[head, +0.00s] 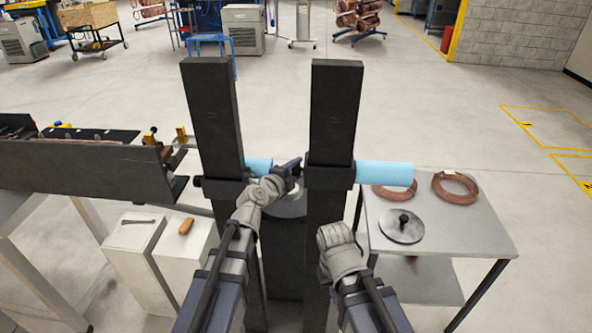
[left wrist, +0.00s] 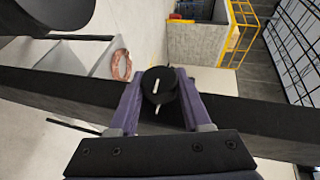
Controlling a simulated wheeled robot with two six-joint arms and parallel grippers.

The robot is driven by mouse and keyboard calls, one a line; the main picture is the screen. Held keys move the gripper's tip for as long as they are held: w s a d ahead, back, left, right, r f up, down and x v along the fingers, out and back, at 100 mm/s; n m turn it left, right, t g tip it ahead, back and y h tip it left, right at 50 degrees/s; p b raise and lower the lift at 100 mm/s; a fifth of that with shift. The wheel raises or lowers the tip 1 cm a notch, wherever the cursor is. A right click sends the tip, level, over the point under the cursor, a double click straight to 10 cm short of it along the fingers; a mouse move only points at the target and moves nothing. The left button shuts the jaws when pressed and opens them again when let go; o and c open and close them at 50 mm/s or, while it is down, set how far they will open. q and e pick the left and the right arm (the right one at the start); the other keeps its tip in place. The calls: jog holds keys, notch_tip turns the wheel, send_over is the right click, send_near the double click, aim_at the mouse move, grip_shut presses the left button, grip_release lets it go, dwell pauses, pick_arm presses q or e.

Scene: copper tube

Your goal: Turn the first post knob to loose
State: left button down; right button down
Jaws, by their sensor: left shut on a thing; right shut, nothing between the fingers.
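Two black posts stand upright in the head view, the left post (head: 215,115) and the right post (head: 335,110), each with a black collar and a light blue cylinder. A small dark knob (head: 197,181) sticks out left of the left post's collar. My left gripper (head: 291,169) is between the posts, at the left side of the right post's collar. In the left wrist view its purple fingers are shut on a round black knob (left wrist: 160,84) with a white line. A second, tilted white mark shows just below that line. My right gripper (head: 333,235) is shut and empty, low beside the right post.
A grey table (head: 460,225) at the right holds copper coils (head: 455,187) and a round dark plate with a knob (head: 403,227). A long dark trough (head: 80,168) and white boxes (head: 140,245) stand at the left.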

pick_arm(q)
jog(key=shift+r+p, duration=0.15)
jog(key=shift+p, duration=0.25)
jog(key=n+g+y+p, duration=0.1)
jog(key=g+p, duration=0.3)
jog(key=p, duration=0.3)
jog(key=shift+w+r, duration=0.1)
jog(key=shift+r, duration=0.05)
jog(key=shift+f+n+g+p, duration=0.25)
jog(key=shift+n+g+p, duration=0.15)
jog(key=shift+g+p, duration=0.85)
jog(key=shift+c, duration=1.8)
grip_release()
